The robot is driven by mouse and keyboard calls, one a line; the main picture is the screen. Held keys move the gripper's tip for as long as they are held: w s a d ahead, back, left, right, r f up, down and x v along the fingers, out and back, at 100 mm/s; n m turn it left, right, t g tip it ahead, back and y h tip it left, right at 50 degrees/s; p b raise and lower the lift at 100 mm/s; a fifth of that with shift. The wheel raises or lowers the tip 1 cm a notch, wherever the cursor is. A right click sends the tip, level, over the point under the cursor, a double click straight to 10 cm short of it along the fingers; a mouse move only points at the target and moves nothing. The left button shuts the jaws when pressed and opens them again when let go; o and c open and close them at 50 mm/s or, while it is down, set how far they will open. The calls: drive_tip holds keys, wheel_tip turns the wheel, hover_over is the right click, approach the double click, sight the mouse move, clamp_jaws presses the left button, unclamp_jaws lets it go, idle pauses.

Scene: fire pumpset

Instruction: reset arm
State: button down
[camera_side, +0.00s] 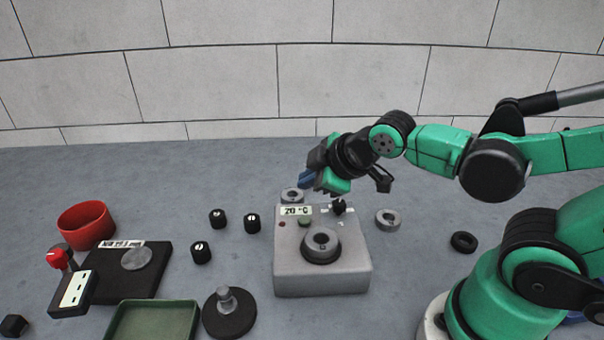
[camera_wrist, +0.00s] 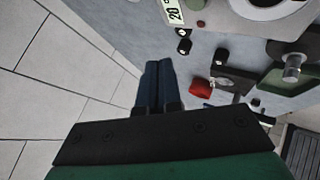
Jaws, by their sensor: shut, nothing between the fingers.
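My gripper (camera_side: 307,180) is at the end of my green and black arm, above the back left edge of a grey box device (camera_side: 320,280). In the wrist view its two blue fingers (camera_wrist: 155,85) lie side by side, shut and empty. Another grey ring (camera_side: 292,195) lies behind the device, just below my gripper. I cannot tell from the side view how high the fingers are above it.
Left of the device are several black cylinders (camera_side: 217,217), a red bowl (camera_side: 87,225), a black scale-like plate (camera_side: 150,278), a green tray (camera_side: 152,320) and a black round stand (camera_side: 229,318). Rings (camera_side: 388,220) lie to the right. A tiled wall (camera_side: 240,85) rises behind.

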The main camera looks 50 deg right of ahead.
idle(0.3)
drive_tip(key=s+m, duration=0.1)
drive_tip(key=m, duration=0.1)
drive_tip(key=s+m+g, duration=0.1)
drive_tip(key=m, duration=0.2)
drive_tip(key=s+m+g, duration=0.1)
drive_tip(key=m, duration=0.2)
drive_tip(key=shift+d+r, duration=0.1)
drive_tip(key=shift+r, duration=0.2)
drive_tip(key=shift+r+m, duration=0.1)
drive_tip(key=shift+m, duration=0.2)
wheel_tip(320, 180, up, 7)
drive_tip(key=m+g, duration=0.7)
drive_tip(key=m, duration=0.2)
hover_over(306, 216)
drive_tip(key=shift+w, duration=0.1)
wheel_tip(306, 216, down, 14)
